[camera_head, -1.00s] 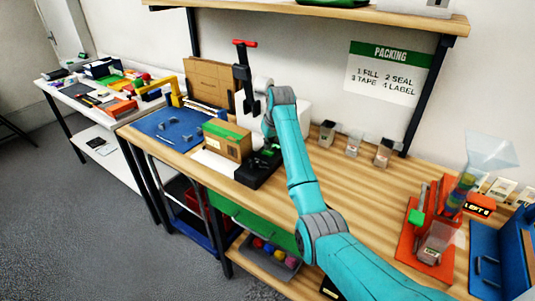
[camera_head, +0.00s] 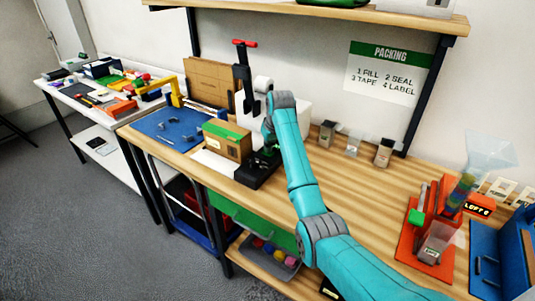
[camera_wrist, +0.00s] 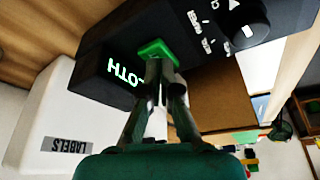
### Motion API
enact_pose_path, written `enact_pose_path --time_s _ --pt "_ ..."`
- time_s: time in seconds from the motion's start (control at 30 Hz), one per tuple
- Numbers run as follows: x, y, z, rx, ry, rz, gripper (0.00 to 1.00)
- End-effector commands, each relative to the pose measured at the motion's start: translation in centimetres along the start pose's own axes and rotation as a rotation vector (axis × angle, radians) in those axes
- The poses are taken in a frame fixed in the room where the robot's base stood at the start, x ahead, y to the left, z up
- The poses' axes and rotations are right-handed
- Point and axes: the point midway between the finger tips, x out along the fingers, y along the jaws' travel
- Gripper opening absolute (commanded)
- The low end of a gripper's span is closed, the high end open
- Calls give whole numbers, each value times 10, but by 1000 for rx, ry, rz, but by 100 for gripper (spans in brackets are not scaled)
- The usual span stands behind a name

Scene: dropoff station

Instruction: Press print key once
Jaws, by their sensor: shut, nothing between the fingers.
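A black control unit (camera_head: 258,172) sits on the bench beside the cardboard box. In the wrist view its panel (camera_wrist: 215,70) carries a lit green display (camera_wrist: 125,73), upside down here, a square green key (camera_wrist: 157,50), a round dark knob and white markings. My gripper (camera_wrist: 161,68) is shut and empty. Its fingertips overlap the near edge of the green key; I cannot tell whether they press it. No readable word marks the green key as print.
A white unit marked LABELS (camera_wrist: 45,125) stands close beside the black unit. A cardboard box with a green top (camera_head: 227,140) is on its other side. A red tool with a clear funnel (camera_head: 427,222) stands far right. The bench middle is clear.

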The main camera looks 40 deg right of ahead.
Motion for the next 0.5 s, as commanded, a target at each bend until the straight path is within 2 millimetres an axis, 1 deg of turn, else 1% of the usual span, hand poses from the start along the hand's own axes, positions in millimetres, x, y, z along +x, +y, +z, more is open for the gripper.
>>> enact_pose_path --time_s 0.23,0.5 --pt "3 0 1 0 0 0 0" --pt "0 0 0 0 0 0 0"
